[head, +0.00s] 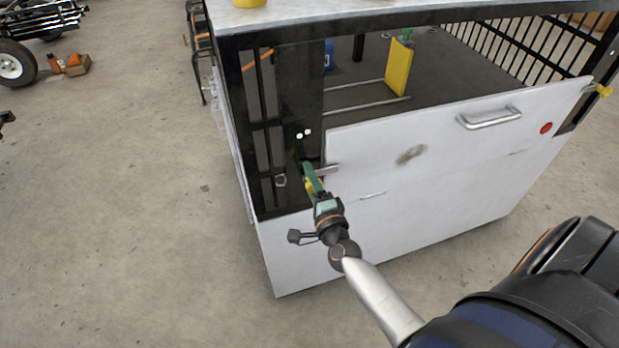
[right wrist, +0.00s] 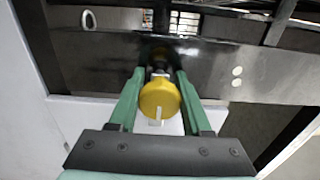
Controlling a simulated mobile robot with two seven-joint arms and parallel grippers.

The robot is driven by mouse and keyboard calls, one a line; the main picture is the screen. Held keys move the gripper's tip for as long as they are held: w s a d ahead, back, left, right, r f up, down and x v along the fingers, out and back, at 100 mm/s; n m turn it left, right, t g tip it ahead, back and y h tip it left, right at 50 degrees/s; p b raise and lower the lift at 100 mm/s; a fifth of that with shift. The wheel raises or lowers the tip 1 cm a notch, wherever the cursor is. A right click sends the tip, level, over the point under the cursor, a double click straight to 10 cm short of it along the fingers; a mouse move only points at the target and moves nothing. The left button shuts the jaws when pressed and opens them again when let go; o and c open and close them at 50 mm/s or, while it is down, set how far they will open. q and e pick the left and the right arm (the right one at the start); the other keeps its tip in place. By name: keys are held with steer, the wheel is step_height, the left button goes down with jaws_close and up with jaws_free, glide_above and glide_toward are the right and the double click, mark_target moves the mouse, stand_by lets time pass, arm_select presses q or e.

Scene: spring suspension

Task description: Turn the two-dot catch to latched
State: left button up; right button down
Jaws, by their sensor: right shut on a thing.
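The two-dot catch has a round yellow knob with a pale pointer mark; it shows between my fingers in the right wrist view (right wrist: 158,97). Two white dots sit on the dark post beside it, in the head view (head: 303,134) and in the right wrist view (right wrist: 237,76). My right gripper (head: 312,182) has green fingers, shut on the knob from both sides. In the right wrist view the pale mark lies toward the bottom of the picture. In the head view the fingers mostly hide the knob, and a short metal bar (head: 328,170) shows beside it. My left gripper is not visible.
The white front panel (head: 450,150) has a handle (head: 489,117) and a red dot (head: 546,128). Another yellow catch (head: 604,91) is at its right end. Black bars frame the enclosure, with a yellow block (head: 398,68) inside. The concrete floor at left is mostly clear.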

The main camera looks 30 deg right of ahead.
steer(key=shift+c, duration=1.7)
jaws_free()
steer(key=shift+s+a, duration=0.15)
steer(key=shift+s, duration=0.45)
steer(key=v, duration=1.1)
steer(key=shift+s, duration=0.2)
